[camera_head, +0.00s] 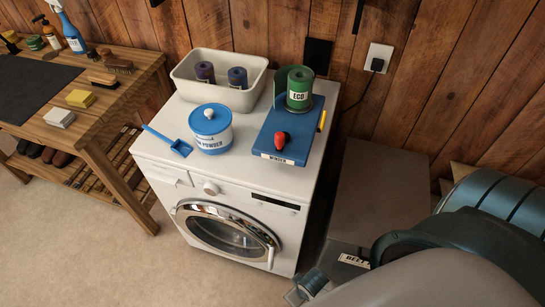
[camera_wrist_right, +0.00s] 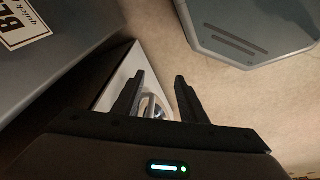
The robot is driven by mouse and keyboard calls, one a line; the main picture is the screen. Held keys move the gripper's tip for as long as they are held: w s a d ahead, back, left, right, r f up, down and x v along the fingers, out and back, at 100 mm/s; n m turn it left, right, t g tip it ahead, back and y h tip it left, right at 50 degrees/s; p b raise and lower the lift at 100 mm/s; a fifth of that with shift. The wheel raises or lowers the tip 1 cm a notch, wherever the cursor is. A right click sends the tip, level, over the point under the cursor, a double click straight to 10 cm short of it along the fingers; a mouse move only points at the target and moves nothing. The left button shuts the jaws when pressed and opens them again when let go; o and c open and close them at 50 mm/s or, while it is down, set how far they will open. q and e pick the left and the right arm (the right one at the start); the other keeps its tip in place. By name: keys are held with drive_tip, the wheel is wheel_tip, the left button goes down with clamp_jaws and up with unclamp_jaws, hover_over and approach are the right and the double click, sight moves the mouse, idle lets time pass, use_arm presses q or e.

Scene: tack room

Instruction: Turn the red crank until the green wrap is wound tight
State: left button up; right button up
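The blue winder (camera_head: 268,128) lies on top of the white washing machine, near its right side. Its red crank knob (camera_head: 281,140) stands near the front end, above the label. The green wrap (camera_head: 299,90), labelled ECO, stands upright as a roll at the back of the winder. A loose green flap (camera_head: 281,78) of it sticks out to the left. My right arm is at the bottom right of the head view, well apart from the winder. In the right wrist view my right gripper (camera_wrist_right: 156,88) is open, with nothing between its fingers. My left gripper is not in view.
A white bin (camera_head: 186,84) with two rolls, a powder tub (camera_head: 212,140) and a blue scoop (camera_head: 170,141) share the washer top (camera_head: 243,170). A grey labelled cabinet (camera_head: 375,195) stands right of the washer. A wooden bench (camera_head: 105,125) with brushes is at left.

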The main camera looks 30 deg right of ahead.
drive_tip(key=w+a+r+t+y, duration=0.1)
drive_tip(key=w+r, duration=0.1)
drive_tip(key=r, duration=0.9)
drive_tip(key=w+a+r+t, duration=0.1)
drive_tip(key=r, duration=1.1)
drive_tip(key=w+a+r+m+t+y, duration=0.2)
drive_tip(key=a+r+m+t+y, duration=0.3)
drive_tip(key=r, duration=0.7)
drive_tip(key=w+a+r+m+t+y, duration=0.3)
drive_tip(key=a+r+m+y, duration=0.3)
drive_tip(key=r, duration=0.7)
drive_tip(key=w+d+r+m+t+h, duration=0.25)
drive_tip(key=d+r+m+t, duration=0.4)
drive_tip(key=m, duration=0.65)
drive_tip(key=d+f+m+h, duration=0.2)
drive_tip(key=d+m+h, duration=0.3)
drive_tip(key=d+m, duration=0.1)
drive_tip(key=d+f+m+h, duration=0.3)
drive_tip(key=d+m+h, duration=0.3)
drive_tip(key=m, duration=0.3)
drive_tip(key=shift+w+d+f+g, duration=0.15)
drive_tip(key=shift+d+f+g, duration=0.25)
drive_tip(key=shift+d, duration=0.2)
